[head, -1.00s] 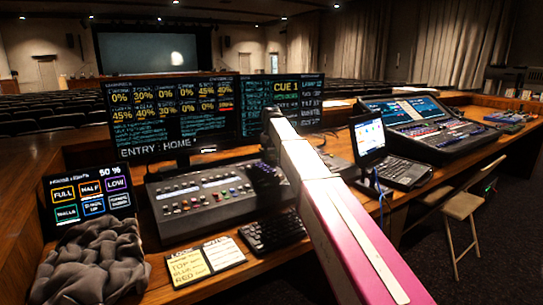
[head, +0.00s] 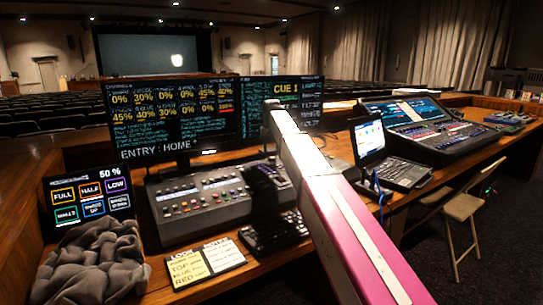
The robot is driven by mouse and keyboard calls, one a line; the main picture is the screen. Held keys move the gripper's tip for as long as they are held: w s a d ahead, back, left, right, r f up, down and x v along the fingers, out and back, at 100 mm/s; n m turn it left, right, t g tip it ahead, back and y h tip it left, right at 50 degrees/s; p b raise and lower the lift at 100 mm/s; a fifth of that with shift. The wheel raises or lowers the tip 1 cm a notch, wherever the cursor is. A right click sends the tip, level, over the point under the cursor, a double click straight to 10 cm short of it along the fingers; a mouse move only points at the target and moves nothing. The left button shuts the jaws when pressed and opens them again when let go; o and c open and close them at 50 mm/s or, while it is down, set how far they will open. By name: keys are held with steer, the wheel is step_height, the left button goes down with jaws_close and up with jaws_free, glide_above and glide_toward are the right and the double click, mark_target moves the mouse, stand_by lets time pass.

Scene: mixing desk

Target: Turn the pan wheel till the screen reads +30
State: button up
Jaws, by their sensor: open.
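The grey lighting console (head: 190,205) sits on the wooden desk, with rows of small buttons on its top. My gripper (head: 268,188) is a dark shape at the end of my white and pink arm, over the right part of the console. Its fingers are too dark and small to make out, and I cannot tell whether it touches anything. I cannot pick out the pan wheel; the gripper and arm cover part of the console's right side. The left monitor (head: 170,115) shows percentages and the line "ENTRY: HOME". I see no pan value that I can read.
A second monitor (head: 290,92) shows "CUE 1". A keyboard (head: 272,232) lies in front of the console. A touch panel (head: 90,198), a grey cloth (head: 95,262) and notes (head: 205,262) are at left. A laptop (head: 370,145) and a sound mixer (head: 430,130) stand at right.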

mark_target(272, 157)
step_height(272, 157, up, 7)
stand_by(0.3)
steer(key=shift+s, duration=0.1)
